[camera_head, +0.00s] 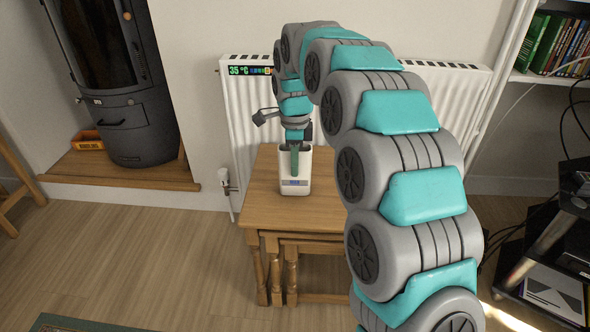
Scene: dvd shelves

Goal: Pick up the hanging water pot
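A white, box-like pot (296,187) with a small dark label on its front stands upright on the wooden side table (260,207). I take it for the water pot, and it rests on the table rather than hanging. My arm arches over from the right, and my gripper (295,146) points down right at the pot's top. A dark green upright piece shows in front of the pot's upper part; I cannot tell whether it is a finger or a handle. Whether the fingers touch or grasp the pot is hidden.
A white radiator (245,113) stands close behind the table, with a valve (225,178) at its lower left. A black stove (113,85) stands on a wooden-edged hearth at left. A black shelf stand (560,225) is at right. The floor at left front is mostly clear.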

